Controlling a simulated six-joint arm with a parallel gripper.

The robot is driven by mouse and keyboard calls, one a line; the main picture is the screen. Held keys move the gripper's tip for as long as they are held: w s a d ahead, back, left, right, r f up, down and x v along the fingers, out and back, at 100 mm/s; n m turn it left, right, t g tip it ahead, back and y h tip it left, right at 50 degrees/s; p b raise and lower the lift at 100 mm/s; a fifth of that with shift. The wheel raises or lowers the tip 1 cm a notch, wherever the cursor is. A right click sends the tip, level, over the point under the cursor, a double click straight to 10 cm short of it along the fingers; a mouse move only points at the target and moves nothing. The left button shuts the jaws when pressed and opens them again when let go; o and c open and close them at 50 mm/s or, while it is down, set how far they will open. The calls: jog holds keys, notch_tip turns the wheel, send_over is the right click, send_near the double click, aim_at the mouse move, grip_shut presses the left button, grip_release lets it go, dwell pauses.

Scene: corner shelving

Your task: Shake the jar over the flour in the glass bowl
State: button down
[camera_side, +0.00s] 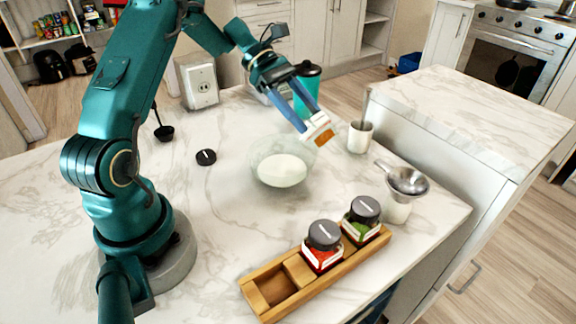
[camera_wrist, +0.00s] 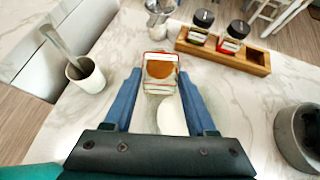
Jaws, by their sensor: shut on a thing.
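My gripper (camera_side: 313,122) is shut on a small clear jar (camera_side: 321,131) with orange-brown contents and red-and-white markings. The jar is tilted, and it also shows between the blue fingers in the wrist view (camera_wrist: 160,72). I cannot tell for certain which end is its mouth. The glass bowl (camera_side: 256,150) stands on the marble counter below and left of the jar in the side view. White flour (camera_side: 281,171) lies in it and shows partly behind the jar and fingers in the wrist view (camera_wrist: 172,117). The jar is above the bowl's right rim in the side view, apart from it.
A black lid (camera_side: 206,157) lies left of the bowl. A wooden rack (camera_side: 270,282) holds two lidded jars, with one slot empty. A metal funnel (camera_side: 407,181) and a white cup with a utensil (camera_side: 360,138) stand to the right. A black-lidded teal cup (camera_side: 305,92) stands behind.

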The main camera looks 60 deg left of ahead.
jog(key=shift+s+a+f+t+h, duration=0.1)
jog(key=shift+f+t+h, duration=0.15)
jog(key=shift+f+h, duration=0.5)
jog(key=shift+w+a+f+t+h, duration=0.15)
jog(key=shift+f+t+h, duration=0.2)
jog(key=shift+h, duration=0.7)
jog(key=shift+s+a+f+t+h, duration=0.1)
jog(key=shift+s+f+t+h, duration=0.1)
jog(key=shift+f+h, duration=0.55)
dwell(5.5)
